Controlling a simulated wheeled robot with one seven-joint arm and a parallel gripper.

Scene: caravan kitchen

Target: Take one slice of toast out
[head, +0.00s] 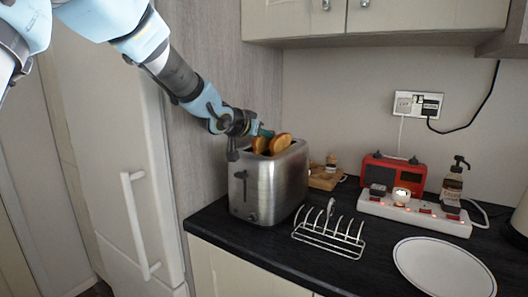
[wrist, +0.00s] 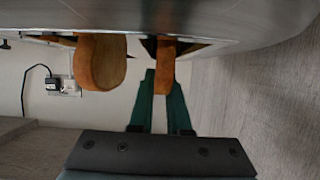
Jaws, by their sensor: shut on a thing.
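The steel toaster (head: 268,190) stands on the dark counter, its lever on the front end. Two browned toast slices stick up from its slots: a left slice (head: 260,145) and a right slice (head: 281,143). My gripper (head: 265,133) is at the top of the toaster. In the wrist view, my gripper's green fingers (wrist: 165,85) are closed on the narrow edge of one slice (wrist: 165,65), which appears to be the head view's left one. The other slice (wrist: 101,62) stands free beside it. The lower parts of both slices are hidden inside the toaster.
A wire toast rack (head: 329,235) stands right of the toaster, with an oval white plate (head: 443,268) farther right. A power strip (head: 414,212), red radio (head: 392,172) and pump bottle (head: 452,185) are behind. Wall cupboards (head: 330,20) hang above; a tall white door (head: 115,160) is left.

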